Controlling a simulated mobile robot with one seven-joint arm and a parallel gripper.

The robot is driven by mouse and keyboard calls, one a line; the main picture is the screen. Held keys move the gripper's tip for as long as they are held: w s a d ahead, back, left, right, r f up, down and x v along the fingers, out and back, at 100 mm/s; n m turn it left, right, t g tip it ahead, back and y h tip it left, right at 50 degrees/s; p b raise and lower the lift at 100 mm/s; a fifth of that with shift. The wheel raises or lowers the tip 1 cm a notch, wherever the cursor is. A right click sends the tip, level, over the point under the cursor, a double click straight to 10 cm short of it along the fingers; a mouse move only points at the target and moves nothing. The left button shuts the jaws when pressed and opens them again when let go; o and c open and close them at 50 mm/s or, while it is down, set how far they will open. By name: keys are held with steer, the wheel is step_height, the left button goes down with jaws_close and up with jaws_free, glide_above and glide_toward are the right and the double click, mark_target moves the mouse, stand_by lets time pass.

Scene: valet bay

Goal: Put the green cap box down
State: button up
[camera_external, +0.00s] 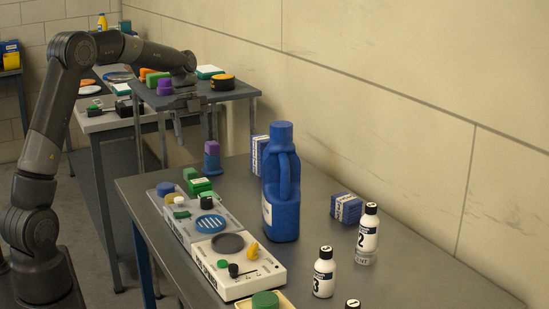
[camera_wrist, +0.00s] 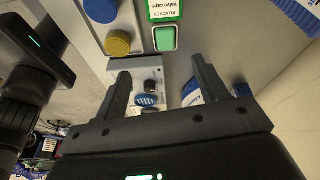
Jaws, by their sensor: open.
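A green box with a white label (camera_external: 200,187) is on the grey workbench, at the far end beside the control panel. In the wrist view a green-edged box with a white label reading "valve caps" (camera_wrist: 165,9) shows at the top edge, partly cut off. I take these to be the same green cap box, but cannot be sure. My gripper (camera_external: 193,134) hangs above the far end of the bench, fingers apart and nothing between them. In the wrist view its fingers (camera_wrist: 162,75) are spread, with the box beyond the tips and apart from them.
A purple-topped blue piece (camera_external: 212,158) stands near my gripper. A white control panel (camera_external: 235,282) lies along the bench. A large blue jug (camera_external: 281,205), a blue box (camera_external: 346,207) and white bottles (camera_external: 324,273) stand to the right. A wall bounds the right side.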

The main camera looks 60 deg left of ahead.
steer(key=s+d+r+n+t+y, duration=0.1)
steer(key=s+d+r+n+y, duration=0.1)
steer(key=s+d+r+n, duration=0.35)
steer(key=s+d+r+n+t+y, duration=0.1)
steer(key=s+d+r+n, duration=0.2)
steer(key=s+d, duration=0.6)
steer(key=s+d+f+n+t, duration=0.3)
steer(key=s+d+n, duration=0.4)
steer(key=s, duration=0.6)
steer(key=d, duration=0.2)
steer(key=shift+d+y, duration=0.3)
steer(key=shift+n, duration=0.25)
